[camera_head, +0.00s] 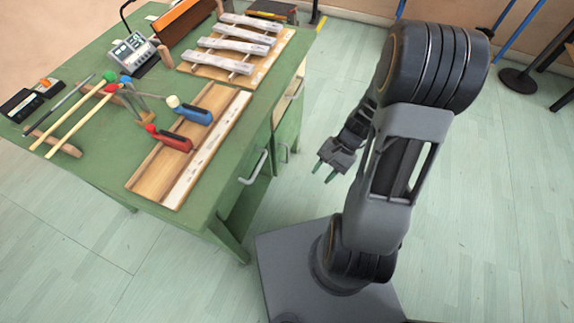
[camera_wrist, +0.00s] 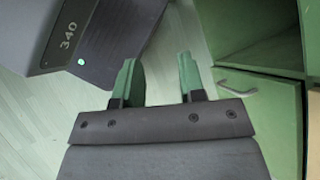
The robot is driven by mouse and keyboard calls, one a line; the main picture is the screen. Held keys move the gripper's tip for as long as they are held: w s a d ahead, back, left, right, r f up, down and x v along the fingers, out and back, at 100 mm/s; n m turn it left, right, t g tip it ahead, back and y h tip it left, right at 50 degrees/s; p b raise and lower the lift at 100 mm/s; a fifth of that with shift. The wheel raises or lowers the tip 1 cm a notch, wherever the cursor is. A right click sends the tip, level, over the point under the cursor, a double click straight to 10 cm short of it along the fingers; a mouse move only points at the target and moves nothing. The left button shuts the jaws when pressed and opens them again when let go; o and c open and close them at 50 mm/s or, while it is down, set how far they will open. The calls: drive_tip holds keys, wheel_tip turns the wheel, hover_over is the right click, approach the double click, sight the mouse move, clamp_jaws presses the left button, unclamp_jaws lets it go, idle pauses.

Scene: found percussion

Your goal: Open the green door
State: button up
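The green desk (camera_head: 110,160) has green fronts with metal handles on its right side. One green front (camera_head: 250,185) carries a large bar handle (camera_head: 256,166); a smaller handle (camera_head: 286,153) shows to its right. I cannot tell for certain which front is the door. The wrist view shows a green panel (camera_wrist: 258,120) with a metal handle (camera_wrist: 238,86), below and beside a darker green recess (camera_wrist: 262,35). My gripper (camera_head: 325,171) is open and empty, in the air right of the desk, apart from the handles. Its green fingers also show in the wrist view (camera_wrist: 158,80).
The desktop holds a metal-bar xylophone (camera_head: 235,45), a wooden frame (camera_head: 195,150) with red and blue-handled tools, mallets (camera_head: 80,115) and a small grey device (camera_head: 132,50). Stands with dark round bases (camera_head: 518,81) are at upper right. The pale floor (camera_head: 480,200) right of my arm is clear.

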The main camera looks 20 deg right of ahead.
drive_tip(key=w+f+m+t+y+b, duration=0.25)
drive_tip(key=f+m+t, duration=0.2)
drive_tip(key=f, duration=0.35)
drive_tip(key=w+d+f+m+t+y+b, duration=0.1)
drive_tip(key=w+f+m+t+y+b, duration=0.2)
drive_tip(key=f+m, duration=0.35)
drive_tip(key=w+f+m+t+y+b, duration=0.1)
drive_tip(key=w+f+m+t+b, duration=0.1)
drive_tip(key=f+m+t+b, duration=0.45)
drive_tip(key=t+h, duration=0.2)
hover_over(287, 161)
drive_tip(key=shift+w+d+r+m+y+b, duration=0.1)
drive_tip(key=shift+w+r+m+y+b, duration=0.15)
drive_tip(key=shift+w+r+b, duration=0.1)
drive_tip(key=shift+c, duration=0.4)
clamp_jaws()
